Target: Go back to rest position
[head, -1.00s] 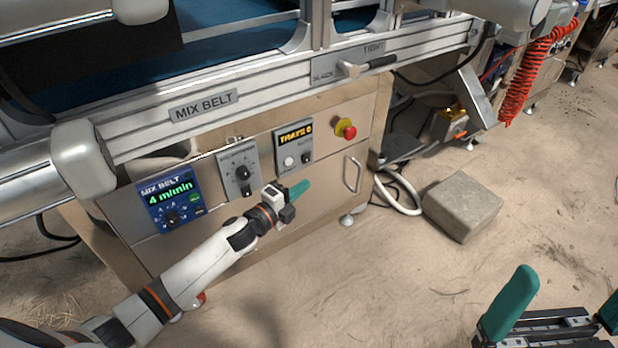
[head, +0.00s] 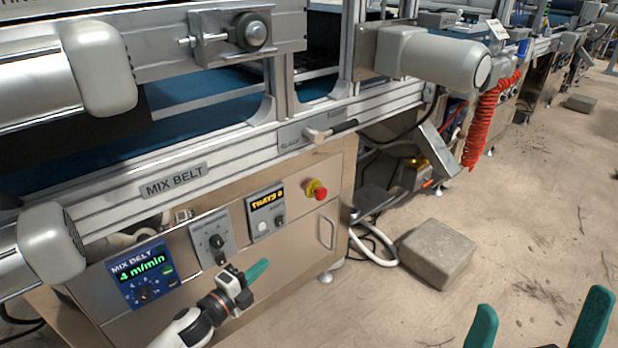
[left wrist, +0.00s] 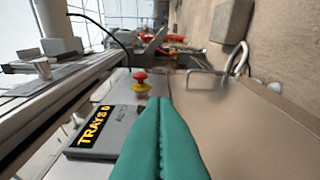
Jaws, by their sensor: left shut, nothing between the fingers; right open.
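My left gripper (head: 257,271) is shut with nothing between its green fingers. In the head view it hangs in front of the steel cabinet, below the tray counter box (head: 266,212). In the left wrist view its two fingers (left wrist: 160,140) lie against each other. My right gripper (head: 538,322) is at the lower right over the floor. Its two green fingers stand wide apart, with nothing seen between them.
The cabinet carries the mix belt panel (head: 142,274) reading 4 m/min, a knob box (head: 212,238), a red stop button on a yellow base (head: 316,190) and a handle (head: 326,232). A concrete block (head: 437,254) sits on the floor.

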